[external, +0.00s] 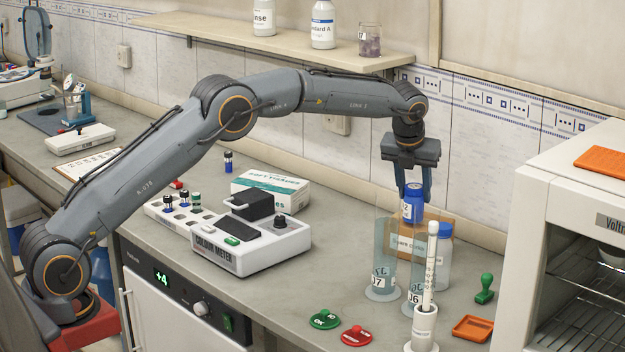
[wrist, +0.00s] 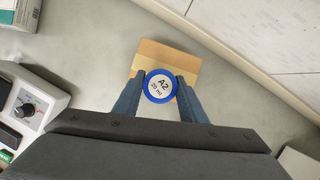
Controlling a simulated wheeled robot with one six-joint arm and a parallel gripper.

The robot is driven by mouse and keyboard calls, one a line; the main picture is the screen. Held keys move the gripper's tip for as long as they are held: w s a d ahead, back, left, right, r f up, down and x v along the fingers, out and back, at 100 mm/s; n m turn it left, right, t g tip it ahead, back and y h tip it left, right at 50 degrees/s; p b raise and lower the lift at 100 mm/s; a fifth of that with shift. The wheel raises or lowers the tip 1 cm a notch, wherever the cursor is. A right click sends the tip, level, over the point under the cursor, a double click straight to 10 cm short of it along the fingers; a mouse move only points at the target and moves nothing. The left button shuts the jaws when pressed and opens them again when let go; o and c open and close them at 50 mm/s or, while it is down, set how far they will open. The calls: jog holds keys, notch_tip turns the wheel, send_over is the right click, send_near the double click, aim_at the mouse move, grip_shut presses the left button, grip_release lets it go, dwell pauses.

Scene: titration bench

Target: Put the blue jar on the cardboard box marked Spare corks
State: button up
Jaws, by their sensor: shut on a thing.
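A small blue jar (external: 413,204) with a white label is between the fingers of my gripper (external: 414,190), which is shut on it. In the wrist view its round lid (wrist: 160,86) reads "A2 20 ml", with the fingertips (wrist: 159,90) on its two sides. The cardboard box (external: 400,243) marked "Spare corks" stands on the bench behind glass cylinders. The jar is over the box; in the wrist view the box top (wrist: 172,53) shows around it. I cannot tell whether the jar's base touches the box.
Two tall glass cylinders (external: 383,272) stand in front of the box. A colour meter (external: 250,245) is to the left, a white oven (external: 575,235) to the right. A shelf (external: 290,40) is above and behind.

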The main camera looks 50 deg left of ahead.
jog(key=shift+f, duration=0.45)
jog(key=shift+f, duration=0.15)
jog(key=o, duration=1.1)
jog(key=shift+c, duration=0.2)
